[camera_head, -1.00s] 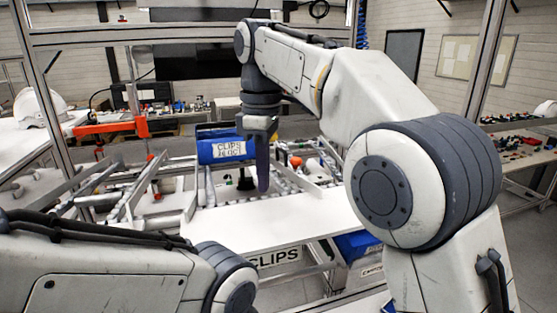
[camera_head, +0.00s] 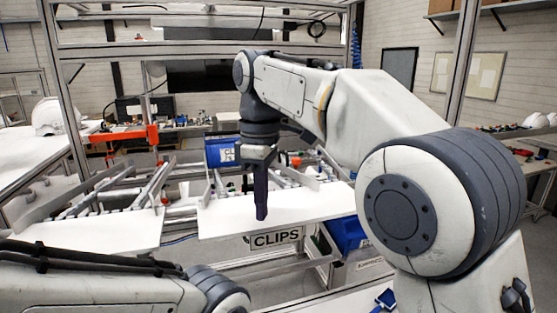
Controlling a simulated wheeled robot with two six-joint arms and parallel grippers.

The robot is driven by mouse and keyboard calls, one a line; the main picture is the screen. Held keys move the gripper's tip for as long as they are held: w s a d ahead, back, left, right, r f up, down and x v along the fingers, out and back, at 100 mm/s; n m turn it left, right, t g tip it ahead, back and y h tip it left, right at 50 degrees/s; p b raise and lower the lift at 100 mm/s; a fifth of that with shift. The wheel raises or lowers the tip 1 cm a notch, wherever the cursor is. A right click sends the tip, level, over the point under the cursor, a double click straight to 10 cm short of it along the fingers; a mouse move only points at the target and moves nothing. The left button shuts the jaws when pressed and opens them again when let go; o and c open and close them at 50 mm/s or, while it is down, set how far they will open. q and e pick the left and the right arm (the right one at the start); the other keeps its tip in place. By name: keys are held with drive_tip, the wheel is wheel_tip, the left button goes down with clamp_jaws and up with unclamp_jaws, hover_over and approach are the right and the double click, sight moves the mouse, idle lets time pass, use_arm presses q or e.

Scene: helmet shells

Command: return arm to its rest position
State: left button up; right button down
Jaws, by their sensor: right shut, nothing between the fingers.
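My right arm comes in from the right, bends at the top and hangs its gripper downward. My right gripper (camera_head: 261,215) is shut and empty, and it points down in front of the white shelf (camera_head: 315,210) with the CLIPS label. My left arm (camera_head: 90,285) lies low across the bottom left. Its gripper is out of the picture.
A metal frame (camera_head: 200,50) surrounds the workstation. Slanted rails (camera_head: 110,185) run behind the white panels. A second blue bin (camera_head: 346,232) sits below the shelf at right. A white helmet shell (camera_head: 48,115) rests on the left table. An orange clamp (camera_head: 125,134) stands at back left.

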drive_tip(key=s+d+f+m+b, duration=0.2)
drive_tip(key=s+f+b, duration=0.4)
drive_tip(key=f, duration=0.6)
drive_tip(key=s+d+f+m+b, duration=0.3)
drive_tip(key=s+f+b, duration=0.3)
drive_tip(key=s+f, duration=0.4)
drive_tip(key=s+d+f+m+y+b, duration=0.1)
drive_tip(key=s+d+f+m+b, duration=0.2)
drive_tip(key=f, duration=1.3)
drive_tip(key=s+b, duration=0.2)
drive_tip(key=s, duration=0.2)
drive_tip(key=shift+s+b, duration=0.4)
